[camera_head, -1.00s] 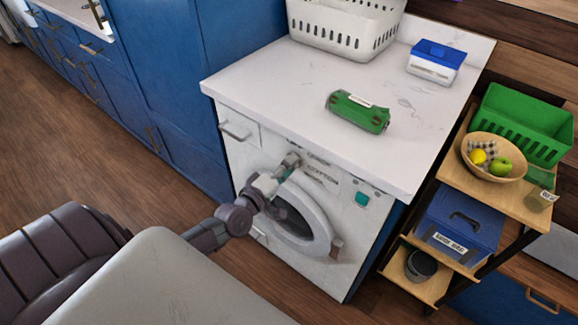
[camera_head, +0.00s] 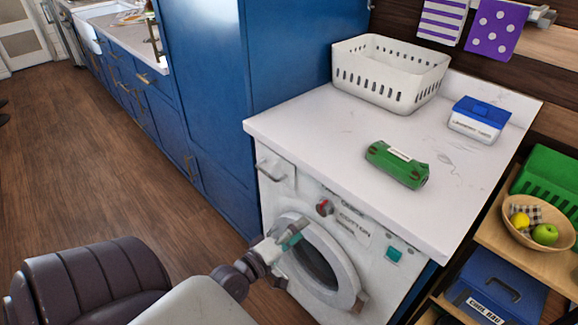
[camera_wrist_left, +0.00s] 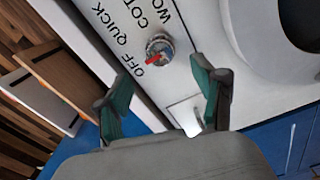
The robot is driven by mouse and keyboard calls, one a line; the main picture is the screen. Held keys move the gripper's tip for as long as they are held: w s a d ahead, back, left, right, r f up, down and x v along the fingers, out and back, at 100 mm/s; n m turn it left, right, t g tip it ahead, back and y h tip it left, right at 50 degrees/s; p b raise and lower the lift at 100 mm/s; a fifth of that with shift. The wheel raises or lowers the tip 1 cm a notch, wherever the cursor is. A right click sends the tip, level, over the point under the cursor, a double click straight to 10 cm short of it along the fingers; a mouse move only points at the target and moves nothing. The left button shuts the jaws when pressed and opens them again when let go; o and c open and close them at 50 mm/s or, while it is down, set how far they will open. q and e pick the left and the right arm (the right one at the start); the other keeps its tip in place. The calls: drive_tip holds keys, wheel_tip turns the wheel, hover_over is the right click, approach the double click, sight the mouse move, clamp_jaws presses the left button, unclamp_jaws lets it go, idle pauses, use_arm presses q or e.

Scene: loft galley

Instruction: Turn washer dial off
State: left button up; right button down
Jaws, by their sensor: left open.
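The washer (camera_head: 378,290) stands under the white counter, its round door closed as far as I can see. Its dial (camera_head: 325,207) is a small knob with red on it, on the upper front panel. In the left wrist view the dial (camera_wrist_left: 159,48) shows a red pointer aimed at the printed word OFF; QUICK and partly cut-off labels surround it. My left gripper (camera_head: 290,241) is open and empty, below and left of the dial, in front of the door's upper edge. In the wrist view its fingers (camera_wrist_left: 163,76) are apart and clear of the dial. My right gripper is not in view.
On the counter (camera_head: 310,125) are a white basket (camera_head: 390,75), a green object (camera_head: 398,165) and a blue-lidded box (camera_head: 478,120). A shelf with a fruit bowl (camera_head: 535,222) stands right. Blue cabinets (camera_head: 215,130) stand left. Wooden floor (camera_head: 110,170) is open at left.

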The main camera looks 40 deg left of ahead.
use_arm(q)
drive_tip(key=shift+s+a, duration=0.15)
drive_tip(key=shift+s, duration=1.55)
drive_tip(key=s+f+m+g+y+p, duration=0.1)
drive_tip(key=s+f+m+g, duration=0.35)
drive_tip(key=f, duration=0.95)
drive_tip(key=s+f+m+g, duration=0.4)
drive_tip(key=s+f, duration=0.1)
drive_tip(key=f, duration=1)
drive_tip(key=s+d+f+m+g, duration=0.4)
drive_tip(key=s+f, duration=0.3)
drive_tip(key=s, duration=0.4)
drive_tip(key=s+d+f+m+g, duration=0.4)
drive_tip(key=s+f, duration=0.4)
drive_tip(key=s, duration=0.3)
drive_tip(key=shift+s+d+f+p, duration=0.25)
drive_tip(key=shift+d+p, duration=0.1)
drive_tip(key=shift+d, duration=0.4)
drive_tip(key=shift+g, duration=0.25)
